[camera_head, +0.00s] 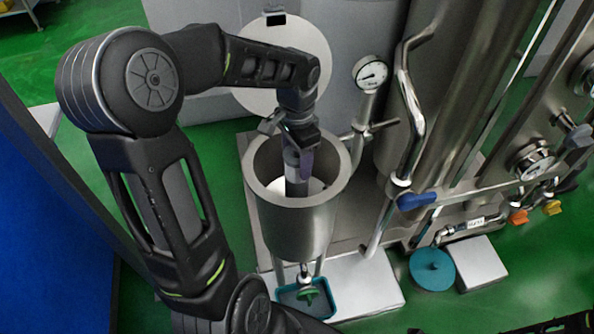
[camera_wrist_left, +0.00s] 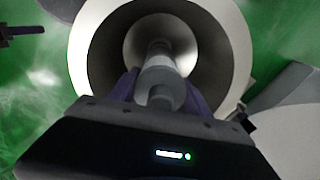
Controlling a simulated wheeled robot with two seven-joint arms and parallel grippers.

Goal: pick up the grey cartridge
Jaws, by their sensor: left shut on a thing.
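The grey cartridge (camera_head: 294,186) stands upright inside the open steel cylinder housing (camera_head: 292,232). In the left wrist view the cartridge (camera_wrist_left: 160,72) runs down the middle of the round housing (camera_wrist_left: 236,50). My left gripper (camera_head: 300,165) reaches down into the housing mouth from above. Its purple fingers (camera_wrist_left: 160,92) are shut on the upper end of the cartridge, one on each side. The lower end of the cartridge is hidden in the housing, so I cannot tell whether it touches the bottom. My right gripper is not in view.
A pressure gauge (camera_head: 370,74) and steel pipes stand close to the right of the housing. A round lid (camera_head: 262,92) is behind it. A teal tray (camera_head: 322,302) lies below the drain valve. A blue-handled valve (camera_head: 416,201) is at the right.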

